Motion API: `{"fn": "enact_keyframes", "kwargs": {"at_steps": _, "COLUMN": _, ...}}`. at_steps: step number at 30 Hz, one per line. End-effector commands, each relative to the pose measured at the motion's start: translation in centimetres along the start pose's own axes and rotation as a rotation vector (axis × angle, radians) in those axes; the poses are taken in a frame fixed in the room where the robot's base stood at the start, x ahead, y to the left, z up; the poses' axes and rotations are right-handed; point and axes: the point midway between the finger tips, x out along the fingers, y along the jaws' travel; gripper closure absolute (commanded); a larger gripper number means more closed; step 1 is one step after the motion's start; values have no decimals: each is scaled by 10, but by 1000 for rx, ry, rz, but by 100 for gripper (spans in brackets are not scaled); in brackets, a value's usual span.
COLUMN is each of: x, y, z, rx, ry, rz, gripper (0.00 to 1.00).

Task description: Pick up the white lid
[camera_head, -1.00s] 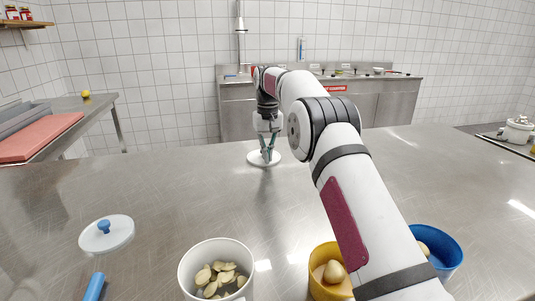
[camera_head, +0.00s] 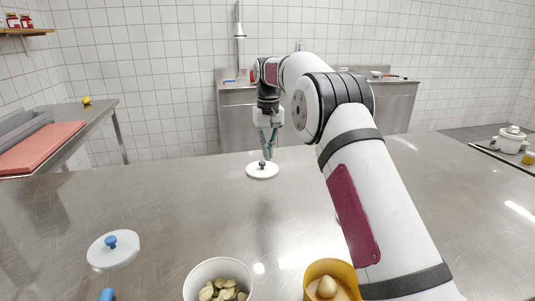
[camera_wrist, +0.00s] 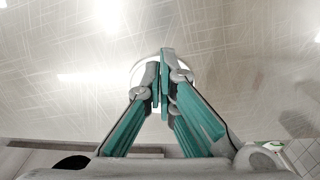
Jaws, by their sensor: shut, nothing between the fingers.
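A round white lid with a small dark knob lies flat on the steel table (camera_head: 262,174), towards its far side. Its white edge also shows behind my fingers in the wrist view (camera_wrist: 137,74). My gripper (camera_head: 268,157) points down just above the lid, with its fingertips near the knob. In the wrist view my gripper (camera_wrist: 162,72) has its teal and grey fingers closed together, empty, and they hide most of the lid. A second white lid with a blue knob (camera_head: 113,256) lies at the left front.
A white tub of pale pieces (camera_head: 190,290) and a yellow tub (camera_head: 309,285) with a tan item stand at the front. A white pot (camera_head: 511,143) stands far right. A side table holds a red board (camera_head: 38,147). The table's middle is clear.

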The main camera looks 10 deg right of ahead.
Motion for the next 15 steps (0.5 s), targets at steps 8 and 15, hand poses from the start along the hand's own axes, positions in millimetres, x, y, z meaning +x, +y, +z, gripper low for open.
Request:
{"fn": "enact_keyframes", "kwargs": {"at_steps": 8, "x": -25, "y": 0, "z": 2, "rx": -1, "ry": -1, "rz": 0, "gripper": 100}}
{"fn": "enact_keyframes", "kwargs": {"at_steps": 15, "x": -14, "y": 14, "z": 9, "rx": -225, "ry": -18, "rz": 3, "gripper": 100}}
